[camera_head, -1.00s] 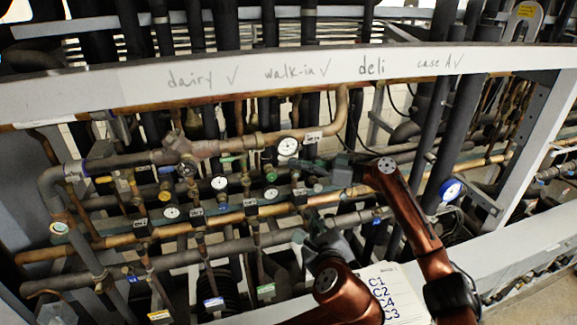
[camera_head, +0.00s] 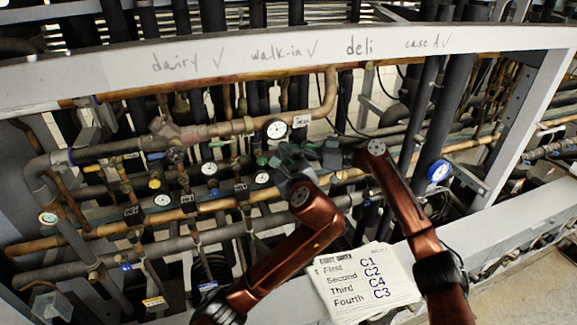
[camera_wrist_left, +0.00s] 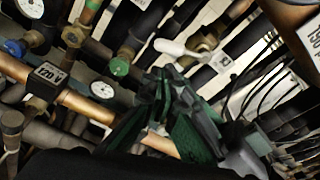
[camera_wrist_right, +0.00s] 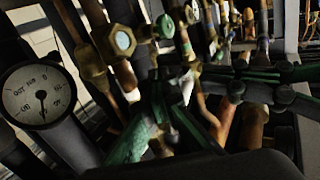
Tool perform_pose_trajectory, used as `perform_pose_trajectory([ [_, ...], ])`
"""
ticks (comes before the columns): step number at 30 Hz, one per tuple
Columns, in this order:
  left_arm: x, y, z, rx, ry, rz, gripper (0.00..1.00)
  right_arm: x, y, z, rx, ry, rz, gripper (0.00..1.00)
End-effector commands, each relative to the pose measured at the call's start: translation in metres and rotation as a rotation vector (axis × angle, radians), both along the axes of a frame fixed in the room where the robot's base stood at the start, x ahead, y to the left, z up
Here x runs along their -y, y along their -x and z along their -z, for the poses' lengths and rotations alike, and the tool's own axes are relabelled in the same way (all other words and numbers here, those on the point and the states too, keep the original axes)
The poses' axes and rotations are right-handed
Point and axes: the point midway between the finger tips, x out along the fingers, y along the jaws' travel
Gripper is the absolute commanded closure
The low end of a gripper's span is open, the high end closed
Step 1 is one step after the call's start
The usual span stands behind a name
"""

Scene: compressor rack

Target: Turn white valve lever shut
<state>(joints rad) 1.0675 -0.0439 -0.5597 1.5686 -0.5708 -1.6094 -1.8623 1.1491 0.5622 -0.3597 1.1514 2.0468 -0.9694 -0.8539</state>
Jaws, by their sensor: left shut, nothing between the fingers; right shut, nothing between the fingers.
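The white valve lever (camera_wrist_left: 178,48) shows in the left wrist view as a pale rounded handle, lying at a slant beside a brass valve body (camera_wrist_left: 204,44). My left gripper (camera_wrist_left: 168,78) is shut and empty, with its tips just below the lever; a small gap seems to part them. In the head view my left gripper (camera_head: 288,160) is in among the pipes, and I cannot make out the lever there. My right gripper (camera_head: 318,152) is shut and empty close to its right. In the right wrist view, my right gripper (camera_wrist_right: 172,115) is near brass fittings.
Copper and dark pipes with gauges (camera_head: 277,129) crowd around both grippers. A pressure gauge (camera_wrist_right: 40,93) is close in the right wrist view. A labelled white beam (camera_head: 215,62) crosses above. A paper list (camera_head: 362,285) lies on the lower front beam.

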Motion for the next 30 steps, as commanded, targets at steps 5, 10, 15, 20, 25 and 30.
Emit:
perform_pose_trajectory([
  [5, -0.009, -0.013, -0.009, 0.000, 0.000, -0.001, 1.00, 0.000, 0.000, 0.000, 0.000, 0.000, 0.000, 1.00],
  [10, -0.011, -0.017, -0.012, -0.001, -0.001, 0.001, 1.00, 0.000, 0.000, 0.000, 0.000, 0.000, 0.000, 1.00],
  [15, -0.011, -0.017, -0.012, -0.001, -0.001, 0.001, 1.00, 0.000, 0.000, 0.000, 0.000, 0.000, 0.000, 1.00],
  [20, -0.012, -0.018, -0.015, -0.003, -0.017, 0.000, 1.00, 0.000, 0.000, 0.000, 0.000, 0.000, 0.000, 1.00],
  [25, -0.016, -0.022, -0.020, -0.020, -0.060, -0.001, 1.00, 0.000, 0.000, 0.000, 0.000, 0.000, 0.000, 1.00],
  [30, -0.016, -0.022, -0.019, -0.019, -0.058, -0.001, 1.00, 0.000, 0.000, 0.000, 0.000, 0.000, 0.000, 1.00],
])
